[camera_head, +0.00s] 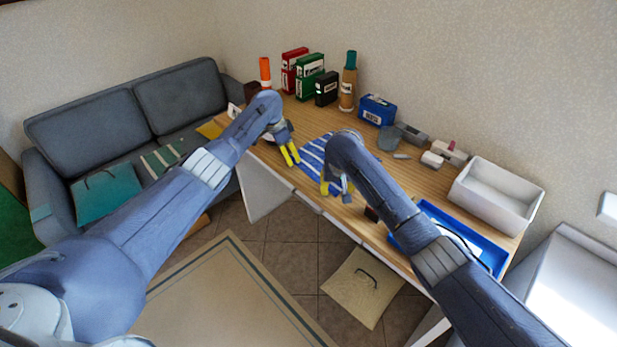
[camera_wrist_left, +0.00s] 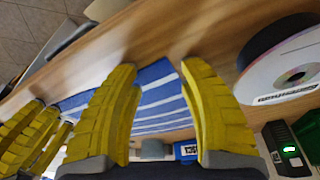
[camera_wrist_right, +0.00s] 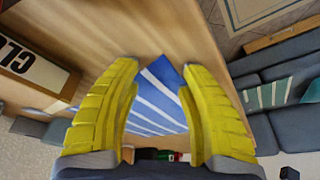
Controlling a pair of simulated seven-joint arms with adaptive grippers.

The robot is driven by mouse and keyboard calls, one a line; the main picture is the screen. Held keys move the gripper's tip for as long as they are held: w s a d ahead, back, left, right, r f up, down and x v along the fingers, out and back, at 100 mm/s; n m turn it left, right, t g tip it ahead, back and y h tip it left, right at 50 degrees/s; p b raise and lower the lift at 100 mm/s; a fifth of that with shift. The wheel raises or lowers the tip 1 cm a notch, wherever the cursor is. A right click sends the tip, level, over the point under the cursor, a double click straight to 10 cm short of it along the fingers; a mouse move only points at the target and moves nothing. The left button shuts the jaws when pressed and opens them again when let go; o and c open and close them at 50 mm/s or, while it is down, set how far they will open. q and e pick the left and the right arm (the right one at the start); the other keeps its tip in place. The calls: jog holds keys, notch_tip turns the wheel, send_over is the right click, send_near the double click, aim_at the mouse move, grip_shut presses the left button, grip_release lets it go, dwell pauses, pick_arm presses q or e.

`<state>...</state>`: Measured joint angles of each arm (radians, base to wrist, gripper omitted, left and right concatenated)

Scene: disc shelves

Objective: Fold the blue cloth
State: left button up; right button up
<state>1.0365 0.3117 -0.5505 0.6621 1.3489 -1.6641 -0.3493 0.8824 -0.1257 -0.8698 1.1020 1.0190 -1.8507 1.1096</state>
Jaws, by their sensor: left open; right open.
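The blue cloth with white stripes (camera_head: 313,152) lies flat on the wooden table between my two grippers. Part of it is hidden behind my right arm in the head view. My left gripper (camera_head: 291,156) is open at the cloth's left side; its spread yellow fingers (camera_wrist_left: 160,72) frame the striped cloth (camera_wrist_left: 160,100) in the left wrist view. My right gripper (camera_head: 336,190) is open at the cloth's right front side; in the right wrist view the cloth (camera_wrist_right: 158,100) shows between its fingers (camera_wrist_right: 160,75). I cannot tell whether any fingertip touches the cloth.
Red (camera_head: 293,68) and green boxes (camera_head: 310,76), a black box (camera_head: 326,88) and a bottle (camera_head: 348,82) stand along the back. A blue box (camera_head: 377,109), a white bin (camera_head: 497,194) and a blue tray (camera_head: 488,257) are to the right. A disc (camera_wrist_left: 285,70) lies near my left gripper.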

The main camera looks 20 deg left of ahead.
pick_arm(q)
jog(key=shift+f, duration=0.15)
pick_arm(e)
jog(key=shift+f, duration=0.1)
dwell(0.6)
pick_arm(q)
jog(key=shift+c, duration=0.4)
pick_arm(e)
jog(key=shift+c, duration=0.4)
pick_arm(q)
jog(key=shift+s+f, duration=0.1)
jog(key=shift+f, duration=0.1)
grip_shut()
pick_arm(e)
jog(key=shift+f, duration=0.15)
grip_shut()
pick_arm(q)
jog(key=shift+f, duration=0.2)
pick_arm(e)
jog(key=shift+d+f, duration=0.1)
jog(key=shift+f, duration=0.15)
pick_arm(q)
jog(key=shift+s+p, duration=0.1)
jog(key=shift+p, duration=2.45)
jog(key=c, duration=0.7)
grip_release()
